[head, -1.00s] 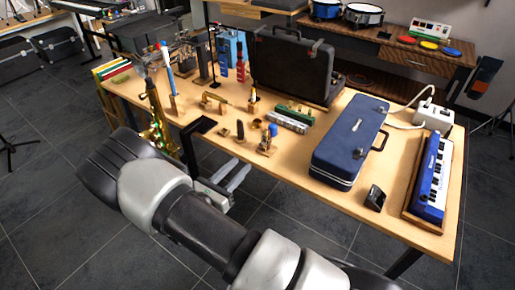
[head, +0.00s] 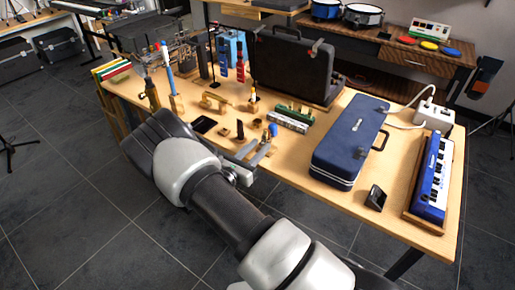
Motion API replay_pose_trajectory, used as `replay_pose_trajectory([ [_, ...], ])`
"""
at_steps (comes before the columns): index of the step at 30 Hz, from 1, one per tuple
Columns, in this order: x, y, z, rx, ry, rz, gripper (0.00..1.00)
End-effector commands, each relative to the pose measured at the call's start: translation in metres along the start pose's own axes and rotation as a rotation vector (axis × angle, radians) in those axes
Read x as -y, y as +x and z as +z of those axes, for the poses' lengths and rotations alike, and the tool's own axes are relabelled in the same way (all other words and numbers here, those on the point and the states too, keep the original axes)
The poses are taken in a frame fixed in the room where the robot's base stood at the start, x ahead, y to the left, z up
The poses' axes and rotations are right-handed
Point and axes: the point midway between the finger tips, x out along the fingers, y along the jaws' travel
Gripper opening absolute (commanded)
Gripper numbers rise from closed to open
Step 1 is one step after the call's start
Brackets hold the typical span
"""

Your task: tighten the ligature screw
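A small wooden stand with a metallic piece and a blue top (head: 271,131) is near the front edge of the workbench. It may be the mouthpiece with the ligature, but the screw is too small to make out. My gripper (head: 254,152) is at the bench's front edge, just in front of and to the left of this piece. Its two grey fingers are apart, with no object visible between them. The fingertips reach close to the stand and hide its lower part. I cannot tell whether they touch it.
The workbench (head: 408,222) also holds a dark open case (head: 290,65), a blue closed case (head: 348,140), a blue keyboard (head: 433,180) and a small black object (head: 375,198). Small parts and a green-and-silver harmonica-like piece (head: 290,118) lie near the gripper.

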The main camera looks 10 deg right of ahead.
Motion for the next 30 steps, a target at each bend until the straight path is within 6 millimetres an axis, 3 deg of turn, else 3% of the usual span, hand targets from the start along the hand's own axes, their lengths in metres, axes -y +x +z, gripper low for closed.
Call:
replay_pose_trajectory([
  [1, 0.0000, -0.0001, 0.0000, 0.000, 0.000, 0.000, 0.22],
  [5, 0.0001, -0.0002, 0.0001, 0.000, 0.000, 0.000, 0.00],
  [17, 0.0000, -0.0006, -0.0008, 0.000, 0.057, 0.000, 0.00],
  [30, -0.0001, -0.0007, -0.0017, 0.001, 0.371, 0.002, 0.00],
])
